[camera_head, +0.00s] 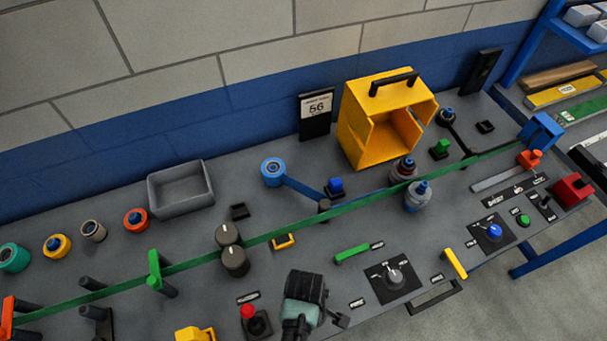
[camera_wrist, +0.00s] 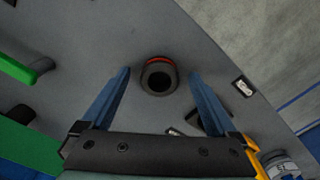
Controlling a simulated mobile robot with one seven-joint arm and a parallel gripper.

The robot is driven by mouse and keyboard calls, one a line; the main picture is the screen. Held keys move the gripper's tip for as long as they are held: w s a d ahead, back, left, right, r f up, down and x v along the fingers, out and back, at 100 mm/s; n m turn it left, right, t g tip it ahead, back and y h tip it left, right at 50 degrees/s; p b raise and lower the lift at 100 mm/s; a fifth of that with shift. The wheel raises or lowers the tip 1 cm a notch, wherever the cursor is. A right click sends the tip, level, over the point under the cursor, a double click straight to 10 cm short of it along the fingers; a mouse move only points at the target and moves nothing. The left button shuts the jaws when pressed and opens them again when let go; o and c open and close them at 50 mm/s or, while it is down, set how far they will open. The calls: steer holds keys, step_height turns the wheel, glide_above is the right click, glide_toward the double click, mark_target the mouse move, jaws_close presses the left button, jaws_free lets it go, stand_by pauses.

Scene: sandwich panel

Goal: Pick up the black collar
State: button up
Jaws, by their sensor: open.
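A black collar (camera_wrist: 159,79) with a round hole and a red band stands on the grey panel in the wrist view. It is upright and lies between the lines of my two blue fingers, near the height of their tips in the picture. My gripper (camera_wrist: 160,71) is open, with a finger on either side of the collar and a gap showing on both sides. I cannot tell how far above the collar it is. In the head view my gripper (camera_head: 305,291) is at the bottom middle, its fingertips hidden. A dark red-banded piece (camera_head: 403,168) there looks similar; I cannot tell if it is the same.
The grey panel (camera_head: 200,290) is crowded. A green belt (camera_head: 290,229) crosses it. A red button (camera_head: 248,311) is left of my gripper and a selector knob (camera_head: 394,276) right of it. A yellow box (camera_head: 359,140) and a grey tray (camera_head: 180,188) stand at the back.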

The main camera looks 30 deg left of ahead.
jaws_close()
stand_by(0.4)
steer(key=shift+r, duration=0.1)
step_height(320, 180, up, 10)
stand_by(0.6)
steer(key=shift+w, duration=0.1)
